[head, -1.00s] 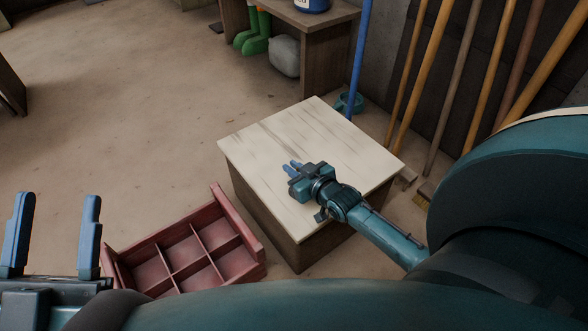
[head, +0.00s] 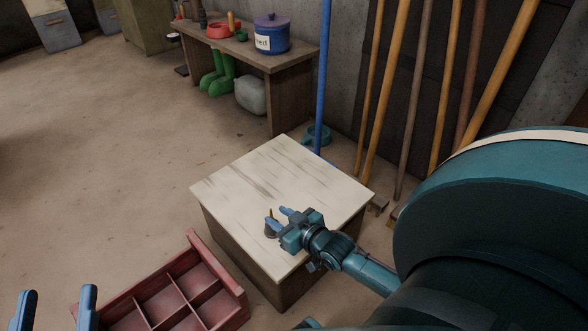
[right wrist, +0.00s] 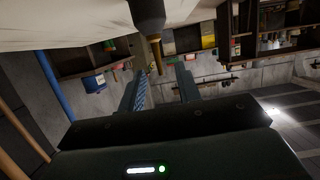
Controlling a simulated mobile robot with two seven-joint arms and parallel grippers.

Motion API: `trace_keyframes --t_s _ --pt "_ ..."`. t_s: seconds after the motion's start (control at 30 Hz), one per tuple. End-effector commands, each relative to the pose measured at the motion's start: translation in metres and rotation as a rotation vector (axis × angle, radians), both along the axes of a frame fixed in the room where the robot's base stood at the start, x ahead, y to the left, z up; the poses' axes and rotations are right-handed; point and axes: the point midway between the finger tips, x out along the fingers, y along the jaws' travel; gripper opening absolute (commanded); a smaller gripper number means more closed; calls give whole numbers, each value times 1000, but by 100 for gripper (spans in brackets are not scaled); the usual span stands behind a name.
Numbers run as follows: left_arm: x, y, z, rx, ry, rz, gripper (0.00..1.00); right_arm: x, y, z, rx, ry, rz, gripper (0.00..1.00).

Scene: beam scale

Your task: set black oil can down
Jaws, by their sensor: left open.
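The black oil can (head: 271,232) stands on the pale top of the wooden box table (head: 235,202), near its front edge. Its thin brass spout points up. My right gripper (head: 279,217) is beside it, low over the tabletop, with its fingers apart. In the right wrist view, which is upside down, the dark can body (right wrist: 148,14) meets the tabletop, and the spout tip lies between the open fingertips (right wrist: 159,72). The fingers do not close on the can body. My left gripper (head: 56,298) is open and empty at the lower left.
A red divided crate (head: 190,240) lies on the floor left of the table. A bench (head: 290,62) with a blue pot (head: 271,38) stands behind. A blue pole (head: 322,90) and wooden handles (head: 385,95) lean at the back right. The tabletop around the can is clear.

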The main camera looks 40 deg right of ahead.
Motion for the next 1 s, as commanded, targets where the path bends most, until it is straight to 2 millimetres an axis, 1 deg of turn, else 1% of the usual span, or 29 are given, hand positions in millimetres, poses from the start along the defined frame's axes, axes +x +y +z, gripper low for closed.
trace_keyframes --t_s 0.03,0.1,0.2,0.33,0.5,1.0 --pt "-3 -1 -1 -3 46 2 52 -13 -1 8 0 4 0 34" --pt "-2 0 -1 12 51 10 52 -27 -2 12 1 4 1 34" --pt "-3 1 -3 27 60 19 52 -43 -3 17 1 2 0 34" --pt "-2 2 -4 45 57 27 52 -57 -4 19 1 1 0 34" --pt "-2 3 -6 53 55 31 52 -63 -5 20 0 -1 0 34" --pt "-2 3 -6 54 54 31 52 -62 -5 20 0 -1 0 34"
